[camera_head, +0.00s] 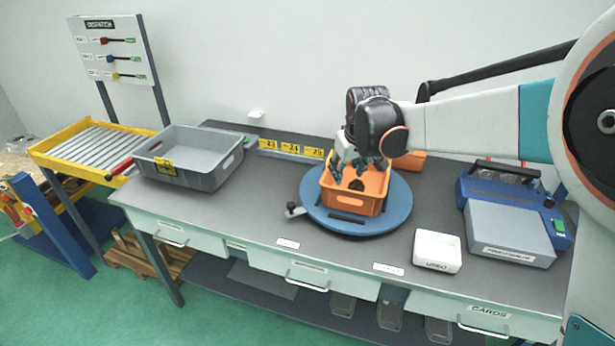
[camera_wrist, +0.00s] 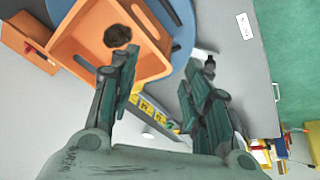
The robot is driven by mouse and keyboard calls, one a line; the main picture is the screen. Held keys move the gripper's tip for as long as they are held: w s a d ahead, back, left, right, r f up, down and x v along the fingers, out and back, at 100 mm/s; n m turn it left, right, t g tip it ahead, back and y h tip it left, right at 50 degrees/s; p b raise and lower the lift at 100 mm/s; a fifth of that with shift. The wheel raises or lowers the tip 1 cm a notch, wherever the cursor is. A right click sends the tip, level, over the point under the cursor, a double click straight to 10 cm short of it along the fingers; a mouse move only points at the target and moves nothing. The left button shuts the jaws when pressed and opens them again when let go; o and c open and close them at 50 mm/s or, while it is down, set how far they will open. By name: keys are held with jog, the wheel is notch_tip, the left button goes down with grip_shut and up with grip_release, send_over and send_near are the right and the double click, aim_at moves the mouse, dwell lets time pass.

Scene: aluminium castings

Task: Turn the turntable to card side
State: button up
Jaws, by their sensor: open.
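The blue round turntable (camera_head: 319,216) lies on the workbench, with a black knob handle (camera_head: 295,211) sticking out at its left edge. An orange bin (camera_head: 352,199) stands on the turntable. My gripper (camera_head: 352,172) is above the bin's far left side, its fingers pointing down. In the wrist view my gripper (camera_wrist: 158,85) has its two green fingers spread apart. The orange bin (camera_wrist: 85,40) is beside the left finger, and a dark lump shows inside it. The handle (camera_wrist: 209,66) shows near the right fingertip, apart from it. The turntable (camera_wrist: 183,35) is partly hidden by the bin.
A grey crate (camera_head: 215,178) stands on the bench at left, near a yellow roller conveyor (camera_head: 90,148). Small yellow labels (camera_head: 290,147) line the back edge. Bare bench lies left of the turntable.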

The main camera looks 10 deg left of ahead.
jog(key=g+y+p, duration=0.1)
send_over(291, 204)
jog(key=s+d, duration=0.4)
notch_tip(291, 204, down, 5)
jog(key=shift+n, duration=0.4)
jog(key=b+x, duration=0.1)
jog(key=x, duration=0.8)
jog(key=b+x, duration=0.1)
jog(key=x, duration=0.4)
jog(key=shift+s+a+b, duration=0.3)
jog(key=shift+b, duration=0.05)
grip_shut()
